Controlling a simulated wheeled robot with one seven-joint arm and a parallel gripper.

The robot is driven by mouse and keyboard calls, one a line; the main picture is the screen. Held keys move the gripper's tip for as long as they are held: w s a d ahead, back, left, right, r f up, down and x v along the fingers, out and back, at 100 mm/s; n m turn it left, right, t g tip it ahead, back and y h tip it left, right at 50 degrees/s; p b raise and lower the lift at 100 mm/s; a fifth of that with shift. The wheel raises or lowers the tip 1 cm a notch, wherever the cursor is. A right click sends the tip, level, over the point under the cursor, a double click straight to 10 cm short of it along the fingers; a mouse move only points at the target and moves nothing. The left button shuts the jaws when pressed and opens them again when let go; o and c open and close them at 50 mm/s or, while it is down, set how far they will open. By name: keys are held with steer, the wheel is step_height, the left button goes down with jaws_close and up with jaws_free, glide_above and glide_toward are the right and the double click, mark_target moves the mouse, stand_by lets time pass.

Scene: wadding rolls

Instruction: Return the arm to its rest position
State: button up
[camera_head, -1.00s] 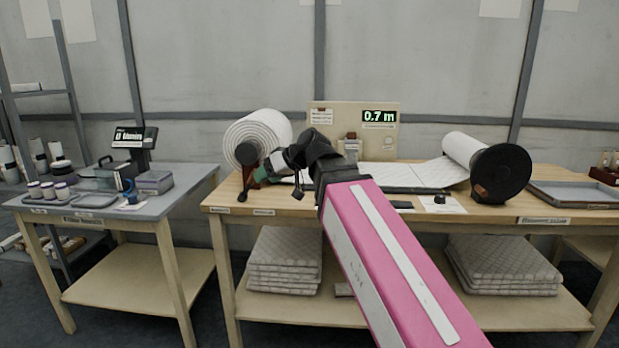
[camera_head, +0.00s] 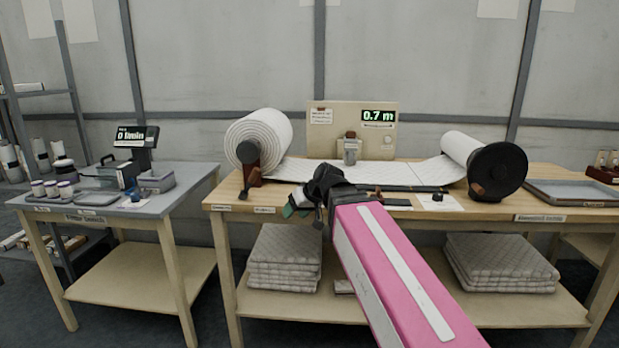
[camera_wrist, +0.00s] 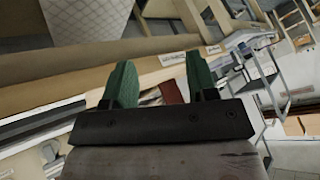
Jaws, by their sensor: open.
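My gripper (camera_head: 296,208) is at the front edge of the wooden workbench (camera_head: 240,190), at the end of my pink arm. In the wrist view its two green fingers (camera_wrist: 158,84) stand apart with nothing held between them. The white wadding roll (camera_head: 262,138) sits on its holder at the left of the bench, behind and to the left of my gripper. A white sheet (camera_head: 350,172) runs from it to the roll with the black end disc (camera_head: 497,172) at the right.
A backboard with a green "0.7 m" display (camera_head: 378,116) stands behind the sheet. A grey side table (camera_head: 150,205) with a scale and jars is at the left. A grey tray (camera_head: 570,192) lies at the right. Folded quilted pads (camera_head: 285,262) fill part of the lower shelf.

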steer(key=s+d+f+m+g+h, duration=0.2)
steer(key=s+d+f+m+h, duration=0.1)
steer(key=d+f, duration=0.8)
steer(key=s+d+f+m+g+h, duration=0.2)
steer(key=d+f, duration=1)
steer(key=f, duration=0.7)
steer(key=s+m+h, duration=0.1)
steer(key=s+h, duration=0.1)
steer(key=shift+s+f, duration=0.4)
steer(key=shift+d, duration=0.1)
